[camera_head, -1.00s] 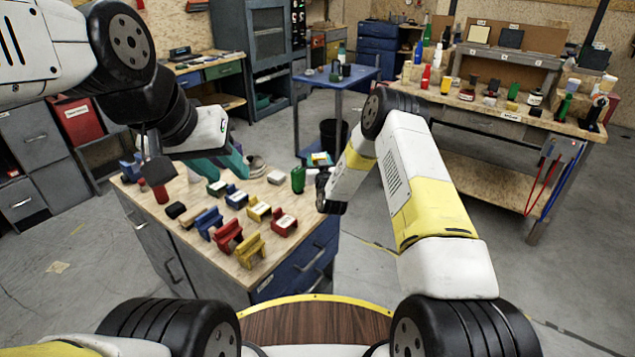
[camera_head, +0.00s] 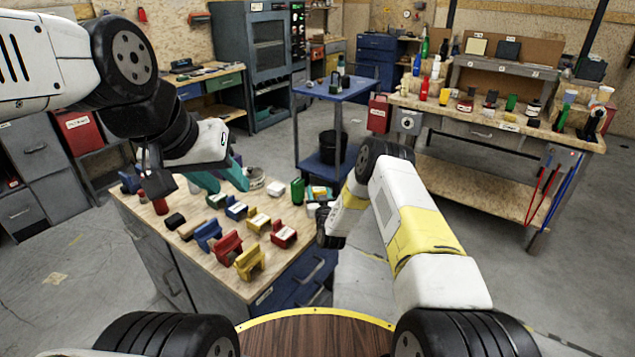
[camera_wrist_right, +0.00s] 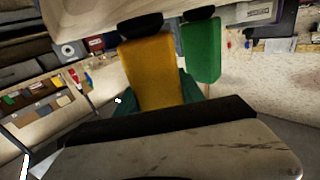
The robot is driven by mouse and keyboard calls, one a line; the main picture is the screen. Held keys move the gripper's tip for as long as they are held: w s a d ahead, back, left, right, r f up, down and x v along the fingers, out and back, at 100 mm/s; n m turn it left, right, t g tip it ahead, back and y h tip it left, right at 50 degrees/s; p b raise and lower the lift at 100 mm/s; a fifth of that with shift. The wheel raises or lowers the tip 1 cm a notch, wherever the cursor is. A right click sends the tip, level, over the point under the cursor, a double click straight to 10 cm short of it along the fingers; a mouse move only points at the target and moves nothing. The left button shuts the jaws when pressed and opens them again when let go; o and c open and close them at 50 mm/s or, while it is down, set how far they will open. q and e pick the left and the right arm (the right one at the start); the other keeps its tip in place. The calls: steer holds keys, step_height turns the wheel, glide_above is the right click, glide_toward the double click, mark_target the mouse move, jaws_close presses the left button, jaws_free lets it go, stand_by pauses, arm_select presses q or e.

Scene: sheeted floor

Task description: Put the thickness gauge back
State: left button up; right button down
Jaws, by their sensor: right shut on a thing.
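In the right wrist view, my right gripper (camera_wrist_right: 157,100) shows teal finger parts on both sides of an orange-yellow piece (camera_wrist_right: 152,65) with a dark end. I take this piece to be the thickness gauge, held in the shut fingers. In the head view, the orange and teal patch (camera_head: 319,193) at the wooden bench's right edge looks like the same piece. My dark wrist partly hides it. A green bottle (camera_head: 298,191) stands beside it on the bench and appears as a green shape (camera_wrist_right: 202,50). My left gripper (camera_head: 222,178) hangs over the bench's back; its finger gap is unclear.
The wooden bench (camera_head: 205,262) carries several blue, red and yellow holders, including a yellow one (camera_head: 250,262) in front. A blue table (camera_head: 335,90) stands behind. A long workbench (camera_head: 480,112) with bottles is at the right. Grey floor lies between them.

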steer(key=c, duration=0.7)
jaws_free()
